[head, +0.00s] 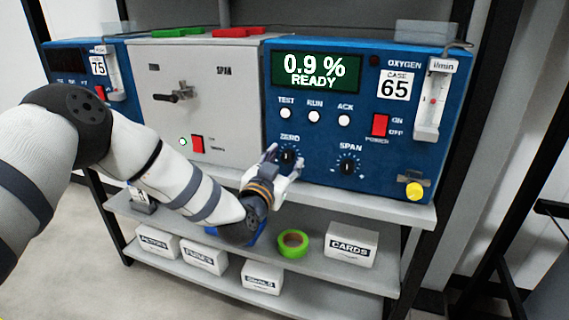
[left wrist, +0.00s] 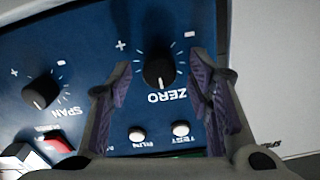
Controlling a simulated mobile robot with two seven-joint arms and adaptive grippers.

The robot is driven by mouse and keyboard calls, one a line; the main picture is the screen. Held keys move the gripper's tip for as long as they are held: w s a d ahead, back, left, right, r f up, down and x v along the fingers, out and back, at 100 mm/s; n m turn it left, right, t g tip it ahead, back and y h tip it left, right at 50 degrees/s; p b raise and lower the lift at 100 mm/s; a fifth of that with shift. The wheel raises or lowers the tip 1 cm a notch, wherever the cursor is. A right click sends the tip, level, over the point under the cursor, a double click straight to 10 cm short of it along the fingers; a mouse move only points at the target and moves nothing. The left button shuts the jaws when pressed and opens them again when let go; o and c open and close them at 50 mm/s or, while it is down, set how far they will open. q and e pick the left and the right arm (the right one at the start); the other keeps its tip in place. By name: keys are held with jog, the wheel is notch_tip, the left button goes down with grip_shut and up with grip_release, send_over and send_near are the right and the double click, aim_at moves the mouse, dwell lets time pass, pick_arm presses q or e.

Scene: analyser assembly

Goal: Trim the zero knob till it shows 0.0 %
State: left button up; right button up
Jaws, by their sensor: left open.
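The blue oxygen analyser, case 65, (head: 330,158) stands on the shelf. My left gripper (head: 284,164) is open in front of the zero knob. In the left wrist view its two fingers (left wrist: 166,95) stand on either side of the knob, apart from it. My right gripper is not in view.
The span knob (head: 348,166) sits right of the zero knob, and white buttons (head: 314,116) lie above. A red power switch (head: 380,125) and flow meter (head: 435,98) are further right. A grey unit (head: 198,100) stands left. Lower shelves hold white boxes (head: 351,245) and green tape (head: 292,243).

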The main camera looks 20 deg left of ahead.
pick_arm(q)
grip_shut()
